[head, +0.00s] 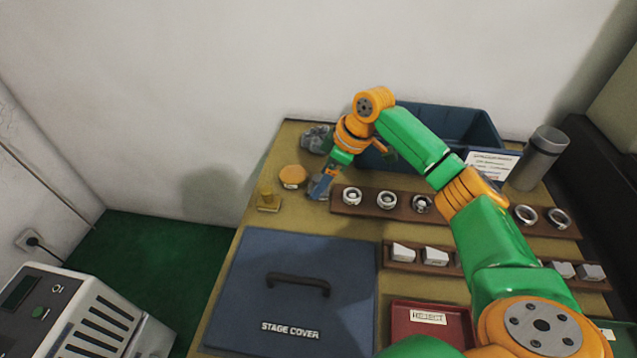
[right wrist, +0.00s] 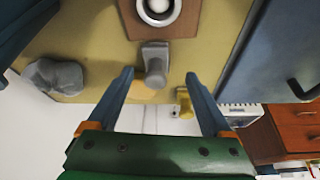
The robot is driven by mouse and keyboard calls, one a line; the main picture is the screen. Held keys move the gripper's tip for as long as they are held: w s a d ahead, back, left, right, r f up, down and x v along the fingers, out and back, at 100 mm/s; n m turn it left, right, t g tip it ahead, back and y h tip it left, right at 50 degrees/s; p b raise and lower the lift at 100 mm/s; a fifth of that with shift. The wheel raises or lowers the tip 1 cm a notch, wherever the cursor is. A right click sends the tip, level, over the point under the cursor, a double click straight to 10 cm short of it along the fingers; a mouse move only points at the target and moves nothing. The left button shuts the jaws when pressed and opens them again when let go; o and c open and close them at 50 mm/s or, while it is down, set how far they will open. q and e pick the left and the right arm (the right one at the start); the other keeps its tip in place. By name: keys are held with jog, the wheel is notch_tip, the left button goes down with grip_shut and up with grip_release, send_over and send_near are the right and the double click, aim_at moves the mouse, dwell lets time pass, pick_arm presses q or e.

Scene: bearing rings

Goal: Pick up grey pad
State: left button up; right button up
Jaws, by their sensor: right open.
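The grey pad (right wrist: 155,52), a block with a rounded knob, shows in the right wrist view between and just beyond my right fingertips. My right gripper (right wrist: 159,73) is open, with one finger on each side of the knob and gaps on both sides. In the head view my right gripper (head: 319,188) points down at the table beside the brown ring rack. There the pad is mostly hidden by the gripper and I cannot make it out clearly. My left gripper is not in view.
A yellow knobbed block (head: 268,201), an orange disc (head: 293,176) and a grey crumpled lump (head: 316,139) lie close by. The ring rack (head: 403,208) is to the right. A blue stage cover (head: 300,296) fills the front left; a blue bin (head: 450,122) stands behind.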

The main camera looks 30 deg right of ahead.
jog(key=x, duration=0.3)
jog(key=shift+w+f, duration=0.3)
jog(key=shift+s+r, duration=0.1)
jog(key=shift+r, duration=0.05)
jog(key=c, duration=0.4)
grip_shut()
jog(key=shift+r, duration=0.3)
notch_tip(320, 180, up, 3)
jog(key=shift+f, duration=0.1)
jog(key=s+a+r, duration=0.3)
jog(key=s+r, duration=0.6)
jog(key=s, duration=0.4)
jog(key=shift+s+a+r, duration=0.2)
jog(key=shift+s+r, duration=0.05)
jog(key=shift+r, duration=0.05)
